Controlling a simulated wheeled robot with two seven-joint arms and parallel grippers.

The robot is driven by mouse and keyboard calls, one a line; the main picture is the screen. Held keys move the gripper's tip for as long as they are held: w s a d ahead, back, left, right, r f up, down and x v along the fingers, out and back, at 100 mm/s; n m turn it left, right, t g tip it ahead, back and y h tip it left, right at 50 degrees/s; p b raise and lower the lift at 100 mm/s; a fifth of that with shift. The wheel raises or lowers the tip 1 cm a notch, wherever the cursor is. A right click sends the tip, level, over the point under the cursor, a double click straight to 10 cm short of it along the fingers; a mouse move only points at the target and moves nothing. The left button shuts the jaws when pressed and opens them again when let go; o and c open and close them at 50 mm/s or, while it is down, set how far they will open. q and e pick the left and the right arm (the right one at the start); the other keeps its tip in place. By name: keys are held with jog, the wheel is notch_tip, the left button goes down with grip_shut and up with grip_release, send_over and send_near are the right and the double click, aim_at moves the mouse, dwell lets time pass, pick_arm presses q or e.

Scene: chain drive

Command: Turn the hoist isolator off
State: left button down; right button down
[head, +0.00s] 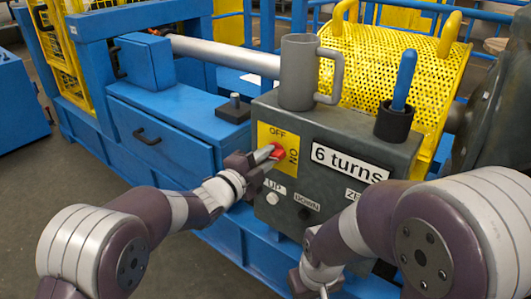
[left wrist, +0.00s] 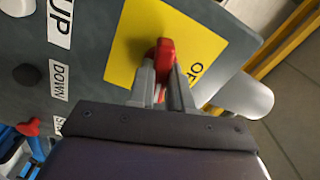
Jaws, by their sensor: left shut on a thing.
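The hoist isolator is a red handle (head: 277,151) on a yellow plate (head: 291,138) on the grey control box. OFF is printed at the plate's top and ON at its right side. My left gripper (head: 266,153) is shut on the handle. In the left wrist view, the red handle (left wrist: 165,52) sits between the two grey fingers (left wrist: 165,85), in front of the yellow plate (left wrist: 128,45). The fingers hide part of the handle, so I cannot tell exactly where it points. My right gripper (head: 318,284) is low in front of the box, mostly hidden by its arm.
A grey mug (head: 297,80) and a blue-handled tool in a black cup (head: 393,125) stand on the box. UP (head: 272,198) and DOWN (head: 304,214) buttons sit below the plate. A yellow perforated guard (head: 375,65) is behind. The blue bench top at left is mostly clear.

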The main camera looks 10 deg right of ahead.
pick_arm(q)
jog(key=shift+r+n+p, duration=0.2)
jog(key=shift+n+p, duration=4.8)
jog(key=shift+n, duration=2.3)
jog(key=c, duration=1.1)
grip_release()
jog(key=shift+o, duration=0.3)
jog(key=shift+d+f, duration=0.1)
jog(key=shift+f, duration=0.05)
jog(key=p+v, duration=0.2)
jog(key=v, duration=1)
jog(key=shift+s+a+p, duration=0.2)
jog(key=shift+a+p, duration=0.1)
jog(key=shift+p, duration=0.05)
